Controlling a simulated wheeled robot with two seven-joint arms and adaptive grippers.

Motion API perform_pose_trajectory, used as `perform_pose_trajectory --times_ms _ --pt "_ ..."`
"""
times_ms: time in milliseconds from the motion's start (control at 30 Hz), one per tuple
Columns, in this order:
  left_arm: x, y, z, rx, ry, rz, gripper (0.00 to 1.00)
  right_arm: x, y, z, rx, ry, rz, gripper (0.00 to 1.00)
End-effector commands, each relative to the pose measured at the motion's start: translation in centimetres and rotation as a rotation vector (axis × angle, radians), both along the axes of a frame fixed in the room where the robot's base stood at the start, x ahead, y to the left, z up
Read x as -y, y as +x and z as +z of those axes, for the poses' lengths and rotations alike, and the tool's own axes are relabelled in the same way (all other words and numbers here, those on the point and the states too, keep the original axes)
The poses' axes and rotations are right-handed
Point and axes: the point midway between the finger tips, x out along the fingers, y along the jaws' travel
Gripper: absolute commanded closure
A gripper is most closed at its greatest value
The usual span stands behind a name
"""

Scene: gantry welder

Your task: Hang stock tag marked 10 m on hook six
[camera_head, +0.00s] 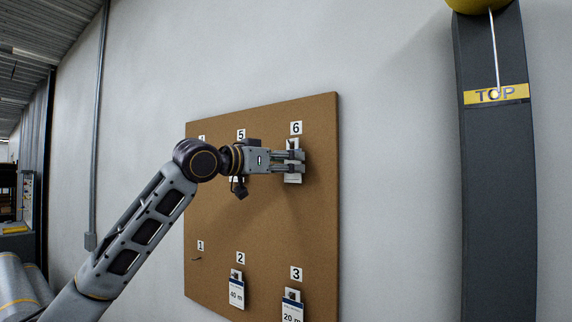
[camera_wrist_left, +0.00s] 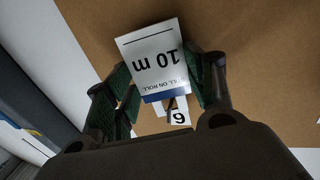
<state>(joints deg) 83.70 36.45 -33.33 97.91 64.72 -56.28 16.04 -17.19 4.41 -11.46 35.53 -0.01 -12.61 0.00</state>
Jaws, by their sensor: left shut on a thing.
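The stock tag marked 10 m (camera_wrist_left: 152,58) is white with a blue band and shows upside down in the left wrist view. My left gripper (camera_head: 299,161) is shut on this tag, with one green-padded finger on each side of it. In the head view the tag (camera_head: 292,178) is mostly covered by the fingers, just below the number 6 label (camera_head: 296,128). That label also shows past the tag in the left wrist view (camera_wrist_left: 180,117). Hook six is hidden, so I cannot tell whether the tag is on it. My right gripper is not in view.
The brown board (camera_head: 262,225) hangs on a grey wall. A 40 m tag (camera_head: 237,292) hangs under number 2 and a 20 m tag (camera_head: 292,310) under number 3. The hook at number 1 (camera_head: 197,259) is bare. My arm covers the area around number 4. A dark column (camera_head: 497,200) stands right.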

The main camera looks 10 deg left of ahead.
Motion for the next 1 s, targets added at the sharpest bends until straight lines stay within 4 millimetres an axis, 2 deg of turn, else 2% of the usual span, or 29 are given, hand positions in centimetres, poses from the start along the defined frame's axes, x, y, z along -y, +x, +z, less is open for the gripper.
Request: perform_pose_trajectory --times_ms 167,200,367,767,1000 --pt "0.0 0.0 0.0 0.000 0.000 0.000 0.74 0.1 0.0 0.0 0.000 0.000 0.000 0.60" --pt "0.0 0.0 0.0 0.000 0.000 0.000 0.41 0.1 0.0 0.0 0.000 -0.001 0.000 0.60" --pt "0.0 0.0 0.0 0.000 0.000 0.000 0.20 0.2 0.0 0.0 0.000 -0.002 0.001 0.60" --pt "-0.1 -0.1 0.0 0.000 0.000 0.000 0.20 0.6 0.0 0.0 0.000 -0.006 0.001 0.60" --pt "-0.9 -1.1 0.0 0.000 -0.001 0.000 0.20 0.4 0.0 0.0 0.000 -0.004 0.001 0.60"
